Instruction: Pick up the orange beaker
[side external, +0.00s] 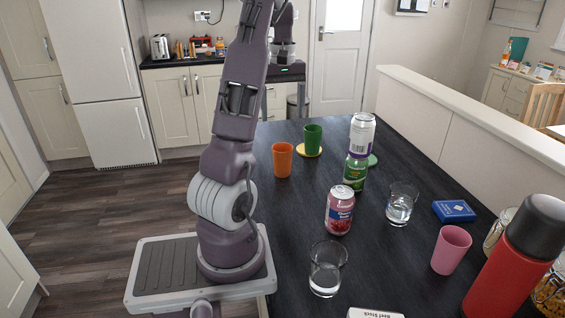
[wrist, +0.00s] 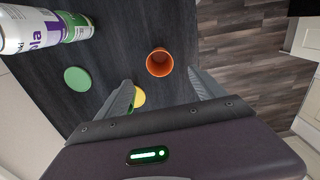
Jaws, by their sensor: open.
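The orange beaker (side external: 282,160) stands upright on the dark worktop near its left edge in the side view. In the wrist view I look down into the orange beaker (wrist: 160,62), which is empty. My gripper (wrist: 160,77) is open, its two fingers spread to either side of the beaker's place in the picture and apart from it. In the side view the gripper is high up behind my arm, well above the worktop, and its fingers cannot be made out clearly.
To the right are stacked cans (side external: 361,133), a red can (side external: 340,211), glasses (side external: 401,204), a pink beaker (side external: 451,250) and a red flask (side external: 510,265).

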